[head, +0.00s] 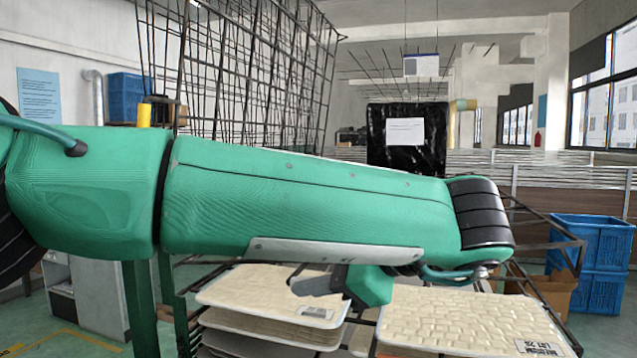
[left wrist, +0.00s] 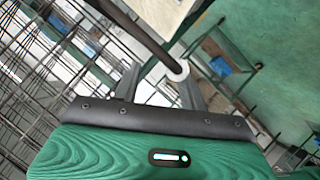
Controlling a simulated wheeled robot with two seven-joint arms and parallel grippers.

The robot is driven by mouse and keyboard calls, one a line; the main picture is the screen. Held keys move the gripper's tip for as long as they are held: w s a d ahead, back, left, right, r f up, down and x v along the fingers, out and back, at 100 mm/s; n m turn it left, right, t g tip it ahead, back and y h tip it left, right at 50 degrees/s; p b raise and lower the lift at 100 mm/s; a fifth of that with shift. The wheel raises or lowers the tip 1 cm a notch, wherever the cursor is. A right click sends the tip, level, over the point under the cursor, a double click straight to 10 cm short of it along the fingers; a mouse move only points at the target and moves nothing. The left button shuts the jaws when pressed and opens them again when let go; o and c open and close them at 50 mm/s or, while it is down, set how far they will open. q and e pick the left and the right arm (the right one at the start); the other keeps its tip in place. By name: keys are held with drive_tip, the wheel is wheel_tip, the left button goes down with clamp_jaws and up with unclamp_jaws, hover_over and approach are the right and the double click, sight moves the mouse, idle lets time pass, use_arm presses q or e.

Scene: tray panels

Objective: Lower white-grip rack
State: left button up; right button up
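In the head view my green left arm crosses the picture and hides much of the rack. A small dark gripper part (head: 318,283) shows below the arm, over the trays. A dark wire rack panel (head: 240,70) stands raised behind the arm. My right gripper is not seen.
Cream trays (head: 265,290) lie stacked below the arm, with another textured tray (head: 470,322) at right. A yellow grip (head: 144,115) shows at left and a tan one (head: 465,104) farther back. Blue crates (head: 592,262) stand on the floor at right.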

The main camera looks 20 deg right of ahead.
use_arm(q)
wheel_tip(320, 180, up, 12)
idle(0.3)
drive_tip(key=shift+d+r, duration=0.1)
